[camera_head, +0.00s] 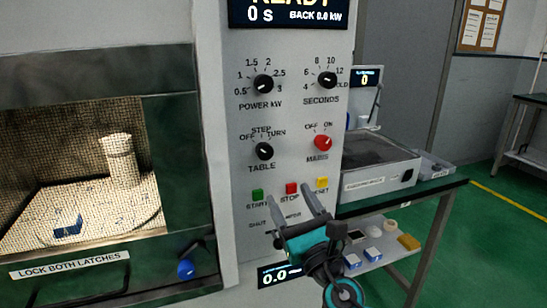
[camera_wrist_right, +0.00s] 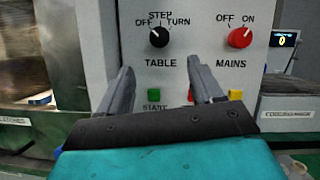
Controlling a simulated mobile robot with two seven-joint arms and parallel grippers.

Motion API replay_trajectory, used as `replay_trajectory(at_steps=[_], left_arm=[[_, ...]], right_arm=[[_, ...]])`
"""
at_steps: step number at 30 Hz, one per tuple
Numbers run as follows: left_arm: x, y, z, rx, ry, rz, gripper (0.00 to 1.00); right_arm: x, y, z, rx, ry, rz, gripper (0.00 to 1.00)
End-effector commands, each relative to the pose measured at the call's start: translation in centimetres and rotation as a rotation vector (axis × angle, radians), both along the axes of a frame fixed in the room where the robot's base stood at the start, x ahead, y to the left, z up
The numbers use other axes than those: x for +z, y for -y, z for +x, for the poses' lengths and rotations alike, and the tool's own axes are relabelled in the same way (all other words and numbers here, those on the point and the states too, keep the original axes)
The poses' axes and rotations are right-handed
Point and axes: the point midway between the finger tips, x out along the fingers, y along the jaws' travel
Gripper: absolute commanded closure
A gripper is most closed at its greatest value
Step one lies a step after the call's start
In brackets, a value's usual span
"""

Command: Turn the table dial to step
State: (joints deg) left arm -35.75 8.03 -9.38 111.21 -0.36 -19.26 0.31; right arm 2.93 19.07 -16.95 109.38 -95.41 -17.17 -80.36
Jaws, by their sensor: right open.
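The black table dial (camera_head: 264,151) is on the white control panel, with OFF, STEP and TURN printed around its top. It also shows in the right wrist view (camera_wrist_right: 159,37), where its white mark seems to point up and left, towards OFF. My right gripper (camera_head: 289,188) is open and empty, its fingers apart and pointing at the panel below the dial. In the right wrist view the gripper (camera_wrist_right: 160,65) has the dial above and between its fingertips, not touching them. My left gripper is not in view.
The red mains knob (camera_head: 323,143) is right of the dial; the power knob (camera_head: 263,83) and seconds knob (camera_head: 327,79) are above. Green start (camera_head: 257,195), red stop (camera_head: 292,188) and yellow reset (camera_head: 322,183) buttons lie below, close to my fingers. A mesh-windowed oven door (camera_head: 180,265) is at left.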

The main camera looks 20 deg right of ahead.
Motion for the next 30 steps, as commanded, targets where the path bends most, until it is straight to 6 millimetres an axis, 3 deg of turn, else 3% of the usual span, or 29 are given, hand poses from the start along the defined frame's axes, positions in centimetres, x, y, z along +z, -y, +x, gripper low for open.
replay_trajectory(at_steps=[16, 22, 30], left_arm=[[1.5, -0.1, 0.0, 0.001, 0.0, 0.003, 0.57], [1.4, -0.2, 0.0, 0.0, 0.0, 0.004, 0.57], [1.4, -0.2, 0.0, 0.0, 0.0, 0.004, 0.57]], right_arm=[[3.9, -0.9, 9.1, 0.002, 0.001, 0.006, 0.34], [4.4, -1.1, 10.7, 0.002, -0.001, 0.007, 0.34], [4.5, -1.1, 11.0, 0.002, -0.003, 0.006, 0.34]])
